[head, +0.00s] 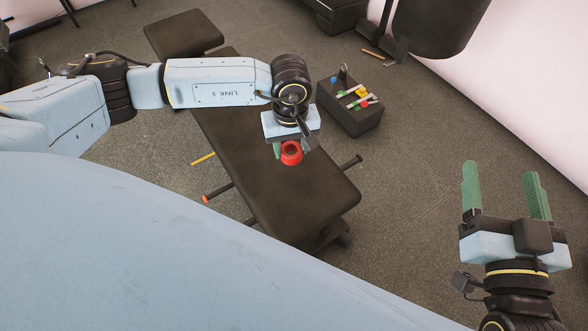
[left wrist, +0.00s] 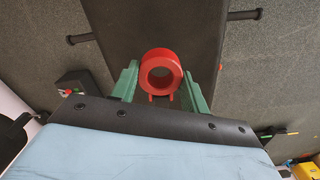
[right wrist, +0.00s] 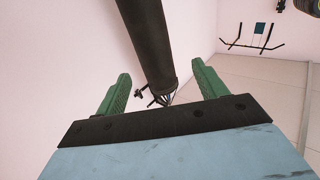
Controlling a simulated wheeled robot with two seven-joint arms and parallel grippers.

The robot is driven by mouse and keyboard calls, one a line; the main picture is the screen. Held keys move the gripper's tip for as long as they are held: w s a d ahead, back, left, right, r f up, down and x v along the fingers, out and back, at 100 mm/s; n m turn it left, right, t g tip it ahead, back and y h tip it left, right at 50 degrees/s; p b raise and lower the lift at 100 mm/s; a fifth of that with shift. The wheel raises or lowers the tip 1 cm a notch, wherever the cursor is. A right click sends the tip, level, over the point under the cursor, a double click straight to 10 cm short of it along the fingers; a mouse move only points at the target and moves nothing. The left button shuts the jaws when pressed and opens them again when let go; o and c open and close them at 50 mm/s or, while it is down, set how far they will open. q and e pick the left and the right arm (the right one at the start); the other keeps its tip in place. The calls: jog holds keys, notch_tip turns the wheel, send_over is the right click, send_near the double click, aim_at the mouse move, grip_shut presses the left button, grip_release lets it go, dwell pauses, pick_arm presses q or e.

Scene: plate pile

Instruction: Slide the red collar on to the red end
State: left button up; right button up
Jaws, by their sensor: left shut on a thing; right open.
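The red collar (head: 291,153) is a short thick ring with an open hole. My left gripper (head: 290,148) is shut on it and holds it over the dark bench. In the left wrist view the collar (left wrist: 161,71) sits between the green fingers (left wrist: 159,80), its hole facing the camera. The red end (head: 205,199) is the tip of a dark bar sticking out from the bench's left side, apart from the collar and lower left of it. My right gripper (head: 502,172) is open and empty, away to the right; its spread fingers also show in the right wrist view (right wrist: 160,72).
The dark padded bench (head: 250,150) runs under my left arm. Another dark bar end (head: 356,161) juts from its right side. A yellow stick (head: 203,158) shows left of it. A black box (head: 352,118) with coloured items stands behind. Floor between bench and right gripper is clear.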

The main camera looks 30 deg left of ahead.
jog(key=shift+s, duration=0.1)
pick_arm(q)
jog(key=b, duration=0.2)
send_over(292, 177)
notch_tip(292, 177, down, 5)
jog(key=shift+r, duration=0.1)
jog(key=shift+f+b, duration=0.35)
jog(key=shift+f, duration=0.15)
notch_tip(292, 177, down, 3)
jog(key=shift+r+b, duration=0.15)
jog(key=shift+b, duration=0.5)
jog(key=shift+f, duration=0.5)
pick_arm(e)
jog(key=s+r+t+y, duration=0.2)
jog(key=s+r+t, duration=0.2)
jog(key=r+t, duration=0.4)
jog(key=shift+r+y, duration=0.2)
jog(key=shift+y, duration=0.1)
pick_arm(q)
jog(key=shift+f+b, duration=0.2)
jog(key=shift+b, duration=0.15)
pick_arm(e)
jog(key=shift+s+d, duration=0.1)
jog(key=shift+s, duration=0.1)
pick_arm(q)
jog(key=o, duration=1)
pick_arm(e)
jog(key=shift+r+t, duration=0.1)
jog(key=shift+t, duration=0.2)
